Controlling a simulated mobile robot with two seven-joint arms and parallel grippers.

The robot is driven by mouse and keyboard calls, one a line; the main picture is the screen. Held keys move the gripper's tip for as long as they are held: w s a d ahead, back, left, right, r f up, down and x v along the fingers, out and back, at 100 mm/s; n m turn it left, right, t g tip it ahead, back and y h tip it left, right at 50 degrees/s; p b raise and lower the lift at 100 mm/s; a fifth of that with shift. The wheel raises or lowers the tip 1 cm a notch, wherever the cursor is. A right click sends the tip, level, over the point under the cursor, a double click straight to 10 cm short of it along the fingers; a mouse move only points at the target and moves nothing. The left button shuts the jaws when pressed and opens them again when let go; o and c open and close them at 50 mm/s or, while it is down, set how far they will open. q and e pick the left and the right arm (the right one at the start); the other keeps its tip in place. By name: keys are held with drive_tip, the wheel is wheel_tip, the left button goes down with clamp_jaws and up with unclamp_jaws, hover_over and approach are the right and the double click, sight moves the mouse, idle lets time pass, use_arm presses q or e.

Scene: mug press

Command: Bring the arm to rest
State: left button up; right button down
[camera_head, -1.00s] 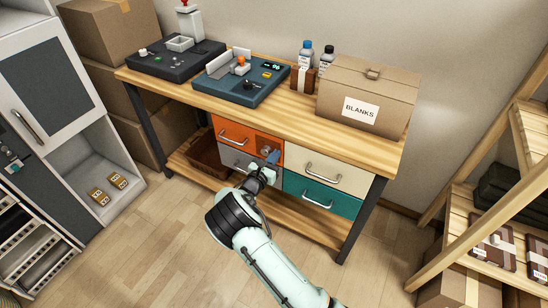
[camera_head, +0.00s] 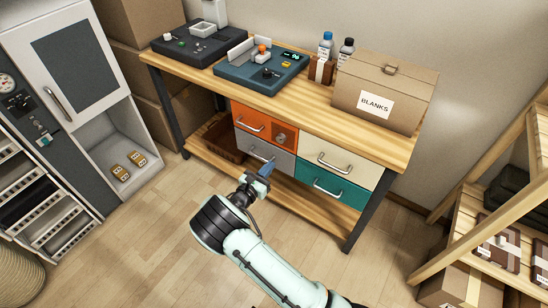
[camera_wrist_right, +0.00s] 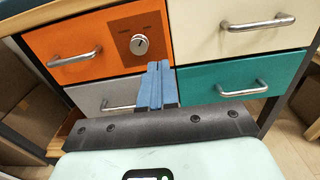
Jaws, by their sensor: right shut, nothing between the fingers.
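My right arm comes in from the bottom of the head view. Its gripper (camera_head: 266,169) is in front of the drawers under the workbench, apart from them as far as I can tell. In the right wrist view the blue fingers (camera_wrist_right: 156,85) are together with nothing between them. They point toward the orange drawer (camera_wrist_right: 85,48) with a round lock (camera_wrist_right: 139,44) and the grey drawer (camera_wrist_right: 100,97) below it. My left gripper is not in view.
The wooden workbench (camera_head: 310,118) carries a blue press (camera_head: 262,78), a dark device (camera_head: 190,45), bottles (camera_head: 326,46) and a box marked BLANKS (camera_head: 384,95). Cream (camera_head: 335,160) and teal (camera_head: 328,187) drawers are at right. A wooden shelf (camera_head: 500,185) stands far right. Floor around my arm is clear.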

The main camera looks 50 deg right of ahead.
drive_tip(key=shift+a, duration=0.2)
drive_tip(key=shift+s+f, duration=0.1)
drive_tip(key=s+a+f+m+g+y+p, duration=0.35)
drive_tip(key=s+a+f+y, duration=0.25)
drive_tip(key=s+f, duration=0.3)
drive_tip(key=s+a+f+m+g+y+p, duration=0.35)
drive_tip(key=s+a+f+y, duration=0.2)
drive_tip(key=s, duration=0.55)
drive_tip(key=s+a+f+m+y+p, duration=0.25)
drive_tip(key=s+a+m+y, duration=0.3)
drive_tip(key=a, duration=0.55)
use_arm(q)
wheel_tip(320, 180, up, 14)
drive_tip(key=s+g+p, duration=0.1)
drive_tip(key=p, duration=0.4)
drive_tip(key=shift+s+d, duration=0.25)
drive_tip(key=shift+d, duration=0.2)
use_arm(e)
drive_tip(key=a+r+m+t+y, duration=0.4)
drive_tip(key=a+r+m, duration=0.4)
drive_tip(key=a+m, duration=0.2)
drive_tip(key=a, duration=0.2)
drive_tip(key=shift+w+a+t+y, duration=0.3)
drive_tip(key=shift+a+t, duration=0.1)
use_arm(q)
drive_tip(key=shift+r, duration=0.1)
